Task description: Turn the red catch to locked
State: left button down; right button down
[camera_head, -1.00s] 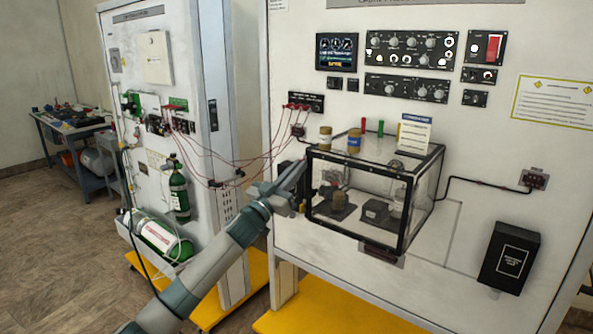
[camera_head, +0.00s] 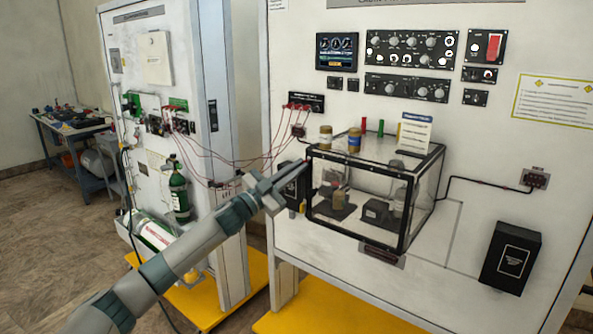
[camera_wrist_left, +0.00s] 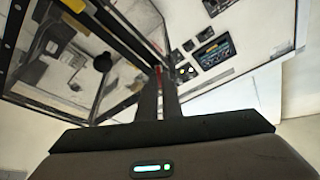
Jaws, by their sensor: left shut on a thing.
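The clear box (camera_head: 402,232) with black edges is mounted on the white panel. My left gripper (camera_head: 297,168) reaches its upper left front corner, with the fingertips close together. In the left wrist view my left gripper's fingers (camera_wrist_left: 158,80) are shut on a small red piece (camera_wrist_left: 158,69), which I take to be the red catch. Only a bit of it shows between the fingertips, beside the black frame of the box. Its exact angle cannot be told. My right gripper is not in view.
Two jars (camera_head: 354,140), a red peg (camera_head: 364,125), a green peg (camera_head: 380,127) and a sign card (camera_head: 415,133) stand on or behind the box top. Thin red cables (camera_head: 235,163) hang left of the box. A black box (camera_head: 510,257) is at lower right.

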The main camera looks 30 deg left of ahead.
pick_arm(q)
jog(key=m+g+p, duration=0.1)
jog(key=m+p, duration=0.1)
jog(key=m, duration=0.2)
jog(key=m+g+h+p, duration=0.1)
jog(key=m+g+p, duration=0.1)
jog(key=m, duration=0.3)
jog(key=m+g+p, duration=0.1)
jog(key=m+p, duration=0.1)
jog(key=m, duration=0.2)
jog(key=shift+g+h+p, duration=0.4)
jog(key=shift+m, duration=0.3)
jog(key=c, duration=1.9)
grip_release()
jog(key=shift+c, duration=0.2)
jog(key=shift+s+a, duration=0.1)
